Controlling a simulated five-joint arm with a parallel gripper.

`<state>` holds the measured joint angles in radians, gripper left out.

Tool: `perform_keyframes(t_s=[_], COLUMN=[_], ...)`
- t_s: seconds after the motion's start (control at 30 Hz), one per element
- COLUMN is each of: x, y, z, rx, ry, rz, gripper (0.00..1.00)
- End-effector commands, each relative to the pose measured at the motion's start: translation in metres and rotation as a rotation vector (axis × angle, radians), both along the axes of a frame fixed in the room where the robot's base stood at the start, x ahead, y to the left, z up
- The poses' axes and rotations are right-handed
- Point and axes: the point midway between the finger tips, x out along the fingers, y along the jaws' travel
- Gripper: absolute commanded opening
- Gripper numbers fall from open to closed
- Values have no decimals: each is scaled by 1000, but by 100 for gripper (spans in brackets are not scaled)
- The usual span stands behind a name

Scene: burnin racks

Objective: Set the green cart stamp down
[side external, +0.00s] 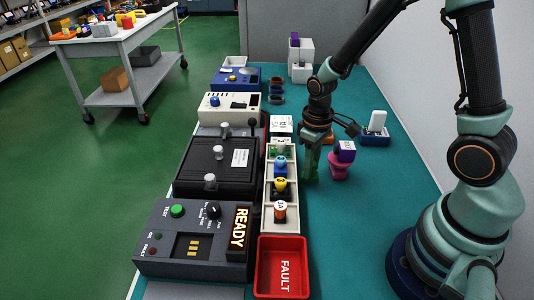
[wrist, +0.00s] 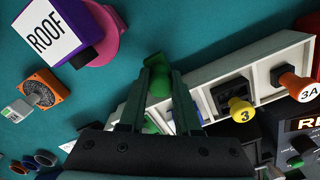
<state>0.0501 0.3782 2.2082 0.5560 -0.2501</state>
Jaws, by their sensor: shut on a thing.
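My gripper (side external: 311,176) is low over the teal mat, just right of the long white tray (side external: 267,222). In the wrist view my gripper (wrist: 160,78) is shut on the green cart stamp (wrist: 158,88), whose green body shows between the fingertips. The stamp's lower part is hidden, and I cannot tell whether it touches the mat. The tray also shows in the wrist view (wrist: 262,62), with a yellow stamp marked 3 (wrist: 241,110) and an orange stamp marked 3A (wrist: 300,87) in it.
An orange fan part (wrist: 42,88) lies nearby. A red FAULT bin (side external: 282,243) and a READY tester (side external: 190,240) are in front. Bare mat lies right of the tray.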

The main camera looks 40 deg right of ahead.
Motion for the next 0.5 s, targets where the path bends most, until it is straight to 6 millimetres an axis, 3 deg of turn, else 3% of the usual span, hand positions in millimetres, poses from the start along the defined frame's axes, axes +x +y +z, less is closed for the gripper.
perform_keyframes(t_s=[0.13, 0.5], x=[0, 0], y=[0, 0], z=[-14, -17], rx=[0, 0], ry=[1, 0], rz=[0, 0], gripper=[0, 0])
